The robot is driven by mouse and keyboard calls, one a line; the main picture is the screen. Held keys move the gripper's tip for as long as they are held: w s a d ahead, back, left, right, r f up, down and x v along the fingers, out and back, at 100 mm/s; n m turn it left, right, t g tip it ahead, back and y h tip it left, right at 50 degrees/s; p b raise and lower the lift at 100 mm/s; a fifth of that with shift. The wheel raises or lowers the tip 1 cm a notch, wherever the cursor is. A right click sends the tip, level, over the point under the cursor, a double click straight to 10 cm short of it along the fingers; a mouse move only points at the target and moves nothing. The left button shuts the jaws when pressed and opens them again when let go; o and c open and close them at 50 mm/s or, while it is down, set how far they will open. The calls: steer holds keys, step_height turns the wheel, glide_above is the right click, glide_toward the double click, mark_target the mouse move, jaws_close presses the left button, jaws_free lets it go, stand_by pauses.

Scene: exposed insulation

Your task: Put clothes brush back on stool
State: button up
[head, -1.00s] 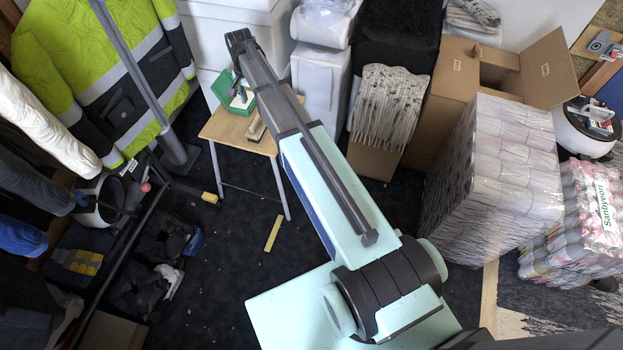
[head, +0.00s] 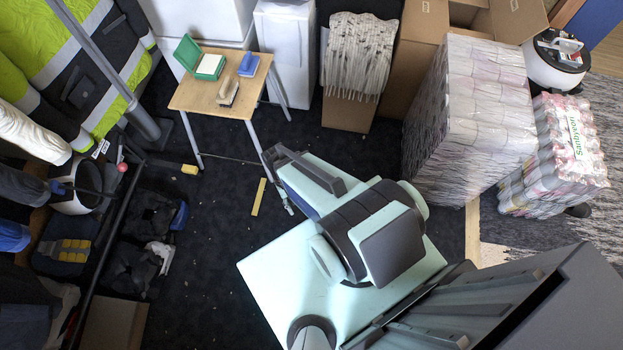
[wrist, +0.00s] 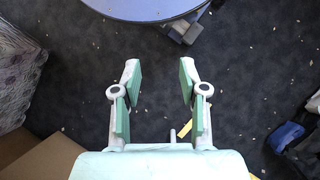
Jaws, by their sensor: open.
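The stool (head: 205,103) has a pale wooden top and thin grey legs. A brush-like item with a tan back (head: 229,92) lies near its front edge; I take it for the clothes brush, though I cannot be sure. An open green box (head: 188,55) with pale contents and a blue item (head: 249,64) are also on the stool. In the wrist view my gripper (wrist: 158,75) is open and empty above the dark carpet, its green-padded fingers apart. In the head view my gripper is low and partly hidden by my arm, right of and in front of the stool.
A yellow strip (head: 258,196) and a short yellow piece (head: 189,169) lie on the carpet. Wrapped packs (head: 470,120) and cardboard boxes (head: 415,50) stand at right. Carpet before the stool is mostly clear.

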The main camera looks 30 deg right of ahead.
steer(key=s+n+g, duration=0.1)
steer(key=s, duration=0.8)
steer(key=shift+s, duration=0.35)
